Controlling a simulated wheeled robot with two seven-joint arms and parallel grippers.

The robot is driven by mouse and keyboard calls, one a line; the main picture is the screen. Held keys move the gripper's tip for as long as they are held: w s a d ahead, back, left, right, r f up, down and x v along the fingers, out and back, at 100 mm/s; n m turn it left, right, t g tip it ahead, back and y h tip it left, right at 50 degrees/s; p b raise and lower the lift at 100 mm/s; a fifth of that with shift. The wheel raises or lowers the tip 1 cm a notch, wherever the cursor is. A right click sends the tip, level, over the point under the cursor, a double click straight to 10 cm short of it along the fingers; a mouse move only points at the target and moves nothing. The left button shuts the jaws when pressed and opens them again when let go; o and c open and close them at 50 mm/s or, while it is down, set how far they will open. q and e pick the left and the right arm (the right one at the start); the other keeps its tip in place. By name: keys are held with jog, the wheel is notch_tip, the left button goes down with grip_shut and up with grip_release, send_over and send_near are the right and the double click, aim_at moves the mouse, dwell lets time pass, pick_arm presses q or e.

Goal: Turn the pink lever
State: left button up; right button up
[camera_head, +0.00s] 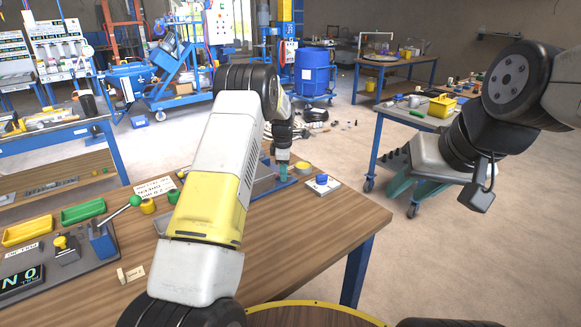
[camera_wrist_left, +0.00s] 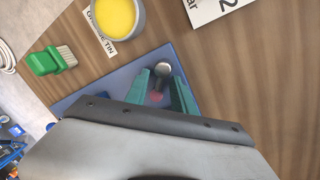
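The pink lever (camera_wrist_left: 156,97) shows in the left wrist view as a small pink part below a round grey knob (camera_wrist_left: 162,69), over a blue base plate (camera_wrist_left: 195,62). My left gripper (camera_wrist_left: 163,88) has its two teal fingers apart, one on each side of the lever. I see a gap beside the knob and cannot tell whether the fingers touch the pink part. In the head view my left gripper (camera_head: 283,173) points down over the blue base, and the lever is hidden there. My right gripper (camera_head: 408,187) hangs off to the right, away from the table; its finger gap is unclear.
A green-knobbed lever (camera_head: 120,214), green tray (camera_head: 83,212) and yellow tray (camera_head: 27,232) are on the wooden table at left. A white plate with a blue knob (camera_head: 322,183) is right of my left gripper. The table's right part is clear.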

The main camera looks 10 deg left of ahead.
pick_arm(q)
grip_shut()
jog(key=m, duration=0.2)
jog(key=m+h, duration=0.1)
jog(key=m, duration=0.1)
jog(key=shift+w+a+m, duration=0.1)
jog(key=shift+w+m, duration=0.3)
jog(key=shift+w+d+m+g+h, duration=0.1)
jog(key=shift+w+m+g+h, duration=0.1)
jog(key=shift+m, duration=1.05)
jog(key=shift+w+d+m+g+h, duration=0.1)
jog(key=shift+w+m+h, duration=0.1)
jog(key=shift+m, duration=1.05)
grip_release()
